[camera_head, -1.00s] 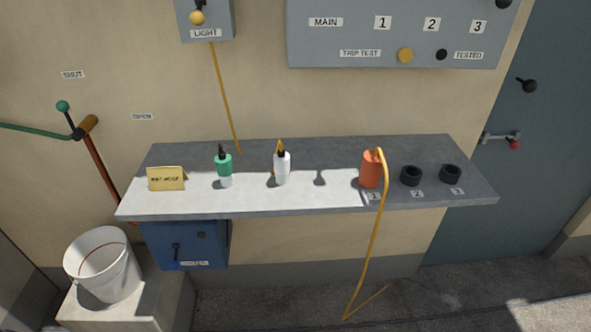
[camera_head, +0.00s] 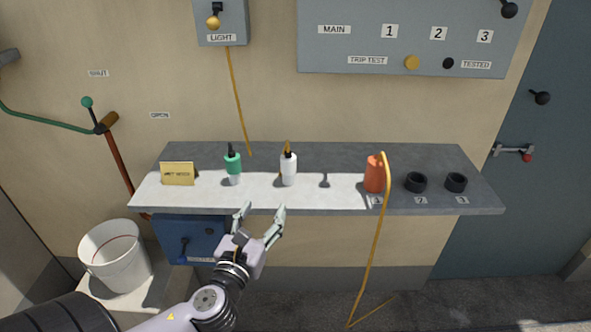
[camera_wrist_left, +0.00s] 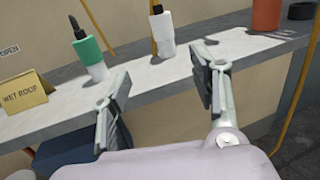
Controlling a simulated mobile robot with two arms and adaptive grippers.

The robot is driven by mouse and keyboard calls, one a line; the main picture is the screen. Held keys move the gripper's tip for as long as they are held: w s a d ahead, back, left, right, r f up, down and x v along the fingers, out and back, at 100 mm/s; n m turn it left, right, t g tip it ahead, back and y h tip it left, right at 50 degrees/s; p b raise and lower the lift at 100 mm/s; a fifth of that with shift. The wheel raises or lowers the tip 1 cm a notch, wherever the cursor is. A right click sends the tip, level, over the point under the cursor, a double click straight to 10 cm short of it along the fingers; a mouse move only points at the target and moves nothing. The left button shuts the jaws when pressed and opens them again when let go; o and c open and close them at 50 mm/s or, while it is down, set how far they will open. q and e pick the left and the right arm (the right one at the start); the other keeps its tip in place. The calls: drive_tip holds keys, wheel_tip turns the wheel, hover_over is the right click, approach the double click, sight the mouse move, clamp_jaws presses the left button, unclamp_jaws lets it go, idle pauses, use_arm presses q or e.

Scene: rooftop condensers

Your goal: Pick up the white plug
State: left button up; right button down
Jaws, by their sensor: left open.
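The white plug (camera_head: 289,170) stands upright on the grey shelf (camera_head: 330,202), with a dark tip on top and a yellow cord behind it. It also shows in the left wrist view (camera_wrist_left: 162,36), beyond and between my fingers. My left gripper (camera_head: 262,212) is open and empty, in front of the shelf's front edge, below and a little left of the white plug and apart from it. The fingers also show in the left wrist view (camera_wrist_left: 165,88). My right gripper is not in view.
A green and white bottle-shaped plug (camera_head: 233,166) stands just left of the white plug. A yellow sign (camera_head: 178,174) is further left. An orange plug (camera_head: 375,174) with a hanging yellow cord and two black sockets (camera_head: 416,182) stand to the right. A blue box (camera_head: 190,238) is below the shelf.

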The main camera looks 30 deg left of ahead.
sight(286, 171)
use_arm(q)
drive_tip(key=p+x, duration=0.1)
drive_tip(key=x, duration=1)
drive_tip(key=shift+w, duration=0.3)
drive_tip(key=x, duration=0.1)
drive_tip(key=p+x, duration=0.1)
drive_tip(key=x, duration=0.2)
drive_tip(key=shift+w+d+r, duration=0.25)
drive_tip(key=shift+r, duration=0.15)
drive_tip(key=shift+w+a+f, duration=0.1)
drive_tip(key=shift+w, duration=0.45)
drive_tip(key=shift+s, duration=0.1)
drive_tip(key=shift+c, duration=0.6)
drive_tip(key=c, duration=1.2)
